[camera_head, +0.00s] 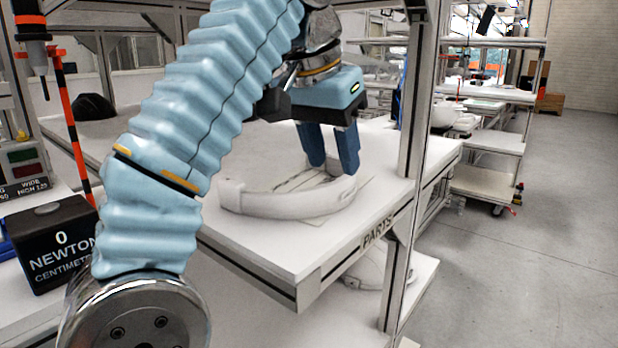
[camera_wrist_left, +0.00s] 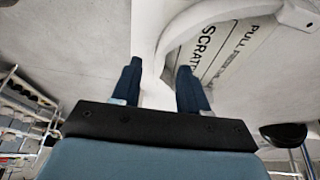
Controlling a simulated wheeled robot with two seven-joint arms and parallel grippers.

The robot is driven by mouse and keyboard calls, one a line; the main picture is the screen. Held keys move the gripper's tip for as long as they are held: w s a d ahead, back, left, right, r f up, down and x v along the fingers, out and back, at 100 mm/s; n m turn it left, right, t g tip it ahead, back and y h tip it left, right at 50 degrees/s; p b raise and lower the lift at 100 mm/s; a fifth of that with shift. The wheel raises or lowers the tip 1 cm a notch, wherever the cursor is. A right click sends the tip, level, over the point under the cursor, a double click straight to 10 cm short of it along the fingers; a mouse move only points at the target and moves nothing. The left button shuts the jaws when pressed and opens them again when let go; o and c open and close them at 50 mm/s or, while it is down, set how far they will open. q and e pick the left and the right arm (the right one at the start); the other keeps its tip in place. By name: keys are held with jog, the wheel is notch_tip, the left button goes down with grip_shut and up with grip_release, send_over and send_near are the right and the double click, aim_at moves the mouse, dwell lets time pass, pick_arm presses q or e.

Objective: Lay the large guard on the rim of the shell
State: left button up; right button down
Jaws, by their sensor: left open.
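The large guard, a white curved band (camera_head: 285,203), lies on the white shelf marked PARTS (camera_head: 270,258). It also shows as a pale arc in the left wrist view (camera_wrist_left: 222,12). My left gripper (camera_head: 333,168) is open and points down at the right-hand part of the band. Its two blue fingers appear to stand on either side of the band; contact is not clear. In the left wrist view the fingers (camera_wrist_left: 160,78) are apart, with the guard's near part between them. I cannot surely identify the shell. My right gripper is out of view.
A printed card (camera_wrist_left: 215,55) lies under the guard. A shelf post (camera_head: 414,100) stands close right of my gripper. A black box with a "0 Newton centimeter" readout (camera_head: 55,245) is at the left. A black dome (camera_head: 93,108) sits behind. White parts (camera_head: 368,268) lie on the shelf below.

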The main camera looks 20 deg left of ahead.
aim_at(343, 179)
pick_arm(q)
jog(key=shift+w+d, duration=0.2)
jog(key=shift+w, duration=0.5)
jog(key=shift+w+a+f, duration=0.1)
jog(key=shift+w+f, duration=0.25)
jog(key=shift+f, duration=0.35)
jog(key=shift+d+f, duration=0.2)
jog(key=shift+f, duration=0.25)
jog(key=shift+x, duration=1.3)
grip_shut()
